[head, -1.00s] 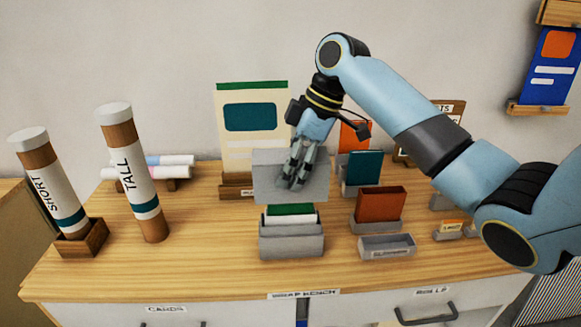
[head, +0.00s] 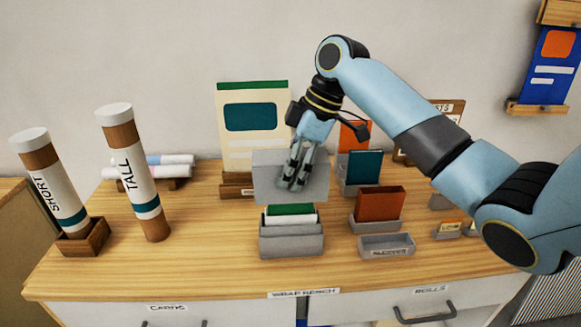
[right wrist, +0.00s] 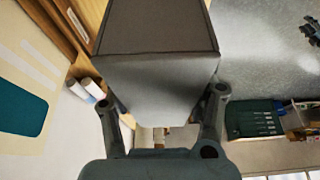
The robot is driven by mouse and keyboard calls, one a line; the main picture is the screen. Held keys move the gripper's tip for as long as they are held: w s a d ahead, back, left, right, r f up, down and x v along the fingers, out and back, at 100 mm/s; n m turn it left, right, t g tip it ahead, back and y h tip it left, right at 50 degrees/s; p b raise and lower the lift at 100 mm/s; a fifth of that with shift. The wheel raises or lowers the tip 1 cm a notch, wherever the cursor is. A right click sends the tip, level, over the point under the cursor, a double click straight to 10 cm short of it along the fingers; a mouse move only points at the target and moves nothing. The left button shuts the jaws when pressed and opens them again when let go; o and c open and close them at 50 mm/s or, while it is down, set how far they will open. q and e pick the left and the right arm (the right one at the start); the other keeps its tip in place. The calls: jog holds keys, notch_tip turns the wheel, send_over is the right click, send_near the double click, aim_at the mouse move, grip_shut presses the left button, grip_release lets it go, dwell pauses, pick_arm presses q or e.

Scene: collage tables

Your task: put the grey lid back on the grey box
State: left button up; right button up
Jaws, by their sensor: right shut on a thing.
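The grey lid (head: 262,180) is held up in the air over the grey box, with a gap between them in the head view. My right gripper (head: 294,182) is shut on the lid. In the right wrist view the lid (right wrist: 155,85) fills the middle between the fingers of my gripper (right wrist: 160,120). The grey box (head: 291,243) stands open on the wooden tabletop, below the lid, with green and white cards upright in it. My left gripper is not in view.
A brown-red card in a grey holder (head: 378,222) and a shallow grey tray (head: 387,246) stand right of the box. A tall tube (head: 142,185) and a short tube (head: 58,190) stand left. A poster board (head: 236,150) is behind. Tabletop left of the box is clear.

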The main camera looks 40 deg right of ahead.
aim_at(290, 205)
jog(key=shift+f, duration=0.1)
jog(key=shift+f+b, duration=1)
jog(key=shift+f, duration=1.2)
jog(key=shift+f, duration=0.1)
jog(key=shift+f+b, duration=1.05)
jog(key=shift+f, duration=1.1)
jog(key=o, duration=1.2)
